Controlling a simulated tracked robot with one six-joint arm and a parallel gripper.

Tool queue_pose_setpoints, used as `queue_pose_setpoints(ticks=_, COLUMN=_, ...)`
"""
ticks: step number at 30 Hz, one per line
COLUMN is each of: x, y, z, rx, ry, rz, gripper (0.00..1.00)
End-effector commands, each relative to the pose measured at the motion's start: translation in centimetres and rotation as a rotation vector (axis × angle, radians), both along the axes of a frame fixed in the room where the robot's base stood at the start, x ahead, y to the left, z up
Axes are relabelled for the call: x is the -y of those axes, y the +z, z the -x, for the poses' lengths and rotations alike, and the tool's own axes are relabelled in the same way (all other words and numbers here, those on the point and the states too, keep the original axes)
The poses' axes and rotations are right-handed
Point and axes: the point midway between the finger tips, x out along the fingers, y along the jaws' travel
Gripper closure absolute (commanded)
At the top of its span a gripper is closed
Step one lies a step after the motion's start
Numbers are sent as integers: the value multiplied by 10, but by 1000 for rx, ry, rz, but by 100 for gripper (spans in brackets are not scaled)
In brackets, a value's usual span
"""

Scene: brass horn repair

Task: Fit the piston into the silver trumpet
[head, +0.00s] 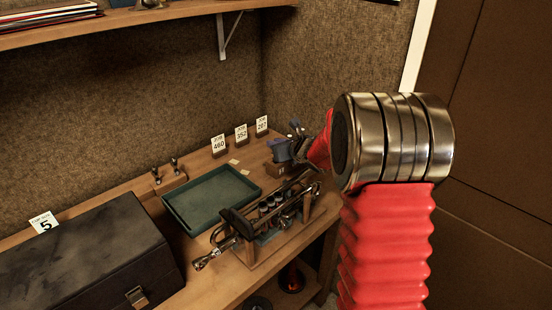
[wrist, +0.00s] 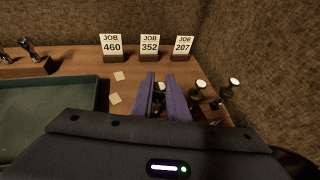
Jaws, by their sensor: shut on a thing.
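The silver trumpet (head: 272,203) lies in a wooden cradle at the front of the bench in the head view, partly in shadow. My gripper (head: 285,150) is behind it, near the back right corner of the bench. In the wrist view my gripper (wrist: 161,90) has its two purple-grey fingers close around a piston (wrist: 160,87) with a pale round top. The fingers hide most of its body, and I cannot tell whether it is lifted clear. Two similar pale-topped pieces, a nearer one (wrist: 200,86) and a farther one (wrist: 233,83), stand to the right.
Job cards 460 (wrist: 111,44), 352 (wrist: 149,44) and 207 (wrist: 184,45) stand behind. A green tray (head: 166,203) lies left of the trumpet. A wooden block (wrist: 28,67) with dark-topped pieces sits behind the tray. A black case (head: 90,255) fills the front left.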

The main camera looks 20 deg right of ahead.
Motion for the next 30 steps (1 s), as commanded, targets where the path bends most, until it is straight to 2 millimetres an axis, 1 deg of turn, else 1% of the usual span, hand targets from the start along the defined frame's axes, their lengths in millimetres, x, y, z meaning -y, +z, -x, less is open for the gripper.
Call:
queue_pose_setpoints(ticks=7, x=0, y=1, z=0, rx=1, ry=0, rz=0, gripper=100)
queue_pose_setpoints(ticks=11, x=0, y=8, z=0, rx=2, ry=-1, rz=1, gripper=100)
queue_pose_setpoints(ticks=14, x=0, y=19, z=0, rx=3, ry=1, rz=1, gripper=100)
queue_pose_setpoints(ticks=24, x=1, y=72, z=0, rx=4, ry=-1, rz=2, gripper=100)
queue_pose_setpoints(ticks=30, x=1, y=93, z=0, rx=2, ry=0, rz=2, gripper=100)
